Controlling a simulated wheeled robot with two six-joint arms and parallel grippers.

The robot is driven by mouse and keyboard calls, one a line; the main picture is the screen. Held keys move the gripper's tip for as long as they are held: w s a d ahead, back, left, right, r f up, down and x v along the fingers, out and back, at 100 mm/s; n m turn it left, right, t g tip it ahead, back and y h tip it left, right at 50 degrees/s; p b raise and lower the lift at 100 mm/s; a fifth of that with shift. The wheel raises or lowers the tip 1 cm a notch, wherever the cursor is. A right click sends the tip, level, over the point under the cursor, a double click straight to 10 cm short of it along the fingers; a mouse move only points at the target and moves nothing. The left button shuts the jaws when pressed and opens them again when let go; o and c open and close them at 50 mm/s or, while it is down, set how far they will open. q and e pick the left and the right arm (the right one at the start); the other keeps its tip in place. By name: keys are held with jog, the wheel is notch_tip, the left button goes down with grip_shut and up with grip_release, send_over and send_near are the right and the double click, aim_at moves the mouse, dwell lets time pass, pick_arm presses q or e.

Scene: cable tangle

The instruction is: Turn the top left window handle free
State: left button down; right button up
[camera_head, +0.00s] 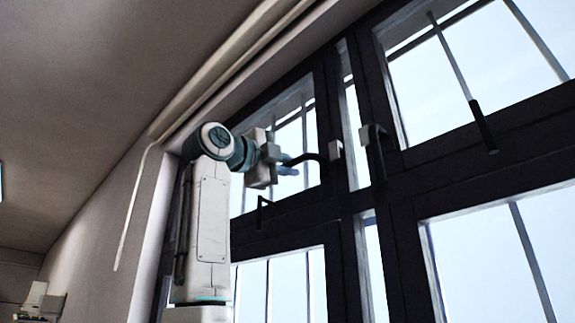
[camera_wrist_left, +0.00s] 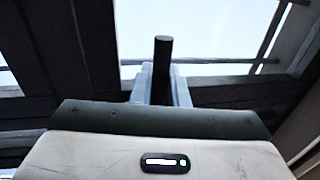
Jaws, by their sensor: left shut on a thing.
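The top left window handle (camera_head: 312,157) is a dark curved lever beside a pale block (camera_head: 335,150) on the dark window frame. My left gripper (camera_head: 288,165) is at the lever's left end, shut on it. In the left wrist view, the dark end of the handle (camera_wrist_left: 163,58) stands up between the two pale blue fingers of the left gripper (camera_wrist_left: 162,88). The lever's lower part is hidden behind the gripper's body. My right gripper is not in view.
Another dark handle (camera_head: 375,140) is on the frame to the right. A small dark bracket (camera_head: 262,212) sits below my left gripper. A rod with a dark grip (camera_head: 483,128) hangs across the upper right pane. Pipes (camera_head: 215,75) run along the wall at left.

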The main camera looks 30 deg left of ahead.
pick_arm(q)
jog(key=c, duration=1.5)
grip_release()
jog(key=b+v, duration=0.5)
jog(key=v, duration=0.5)
jog(key=shift+s, duration=0.4)
jog(key=shift+a+f, duration=0.1)
